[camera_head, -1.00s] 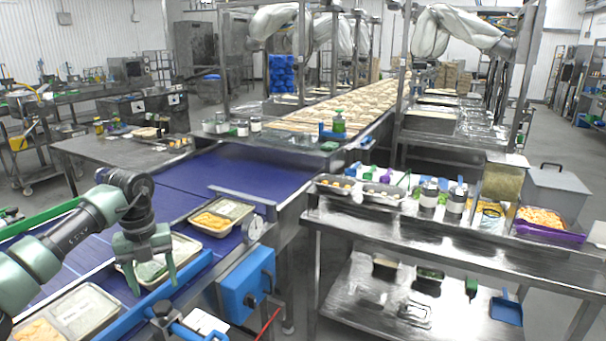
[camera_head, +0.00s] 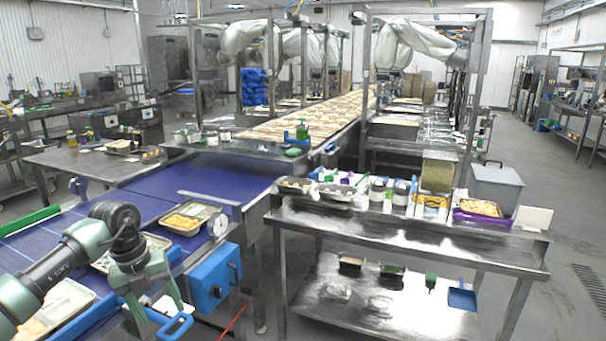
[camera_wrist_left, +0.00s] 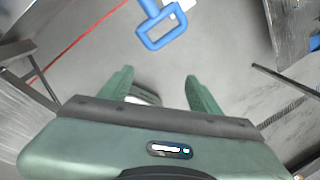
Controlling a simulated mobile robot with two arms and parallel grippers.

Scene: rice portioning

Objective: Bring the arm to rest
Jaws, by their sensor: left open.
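My left gripper (camera_head: 160,310) comes in from the left in the head view, pointing down near the blue front rail of the conveyor. In the left wrist view its two green fingers (camera_wrist_left: 160,88) are spread apart with nothing between them. Below them the wrist view shows grey floor and a blue handle-like loop (camera_wrist_left: 162,32). My right gripper does not show in either view.
The blue conveyor (camera_head: 215,178) carries several food trays, one (camera_head: 205,211) just beyond the gripper. A steel table (camera_head: 400,234) with containers stands to the right. Floor is clear at far right.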

